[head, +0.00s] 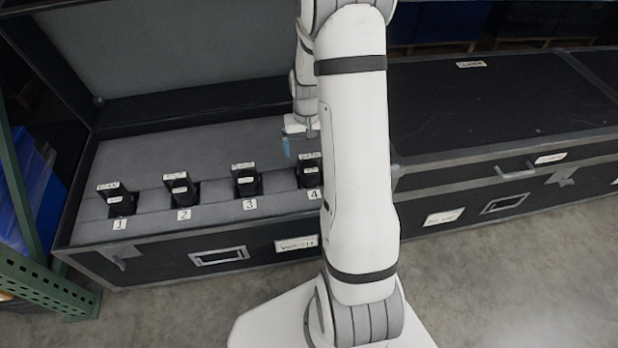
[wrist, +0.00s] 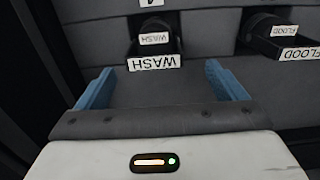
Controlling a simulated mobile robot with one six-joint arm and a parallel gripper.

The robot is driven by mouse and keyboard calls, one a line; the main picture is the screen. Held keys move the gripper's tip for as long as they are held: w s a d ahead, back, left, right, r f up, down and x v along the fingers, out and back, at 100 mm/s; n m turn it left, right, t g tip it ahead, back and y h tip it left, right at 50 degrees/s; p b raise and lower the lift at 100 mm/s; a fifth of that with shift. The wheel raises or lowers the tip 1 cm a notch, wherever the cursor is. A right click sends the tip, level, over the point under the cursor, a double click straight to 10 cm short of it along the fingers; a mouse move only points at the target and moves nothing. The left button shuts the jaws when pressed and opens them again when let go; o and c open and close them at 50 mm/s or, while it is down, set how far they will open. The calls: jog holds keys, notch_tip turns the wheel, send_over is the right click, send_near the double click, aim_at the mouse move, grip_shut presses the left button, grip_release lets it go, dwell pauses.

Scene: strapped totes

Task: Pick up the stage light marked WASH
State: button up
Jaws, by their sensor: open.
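The stage light marked WASH (wrist: 155,32) is a dark block with white labels, seated in the grey foam under the number 4 label. In the head view the light in slot 4 (head: 309,176) is partly hidden behind my arm. My gripper (wrist: 160,87) is open and empty, with its blue fingers apart. In the wrist view the light lies between the finger lines and beyond the tips, with no contact visible. In the head view my gripper (head: 287,147) hangs above the foam, just behind and left of slot 4.
A light marked FLOOD (wrist: 275,38) sits beside WASH in slot 3. Two more lights stand in slots 1 (head: 121,199) and 2 (head: 181,189). The open case (head: 160,262) has its lid (head: 180,45) raised behind. A closed black case (head: 480,110) stands at right.

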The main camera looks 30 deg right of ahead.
aim_at(310, 156)
jog(key=f, duration=0.1)
jog(key=f+b, duration=0.1)
jog(key=f, duration=0.1)
jog(key=f+b, duration=0.1)
jog(key=f, duration=0.1)
jog(key=shift+s+d+f, duration=0.1)
jog(key=shift+d+f, duration=0.15)
jog(key=shift+d, duration=0.1)
jog(key=shift+r, duration=0.1)
grip_shut()
dwell(0.6)
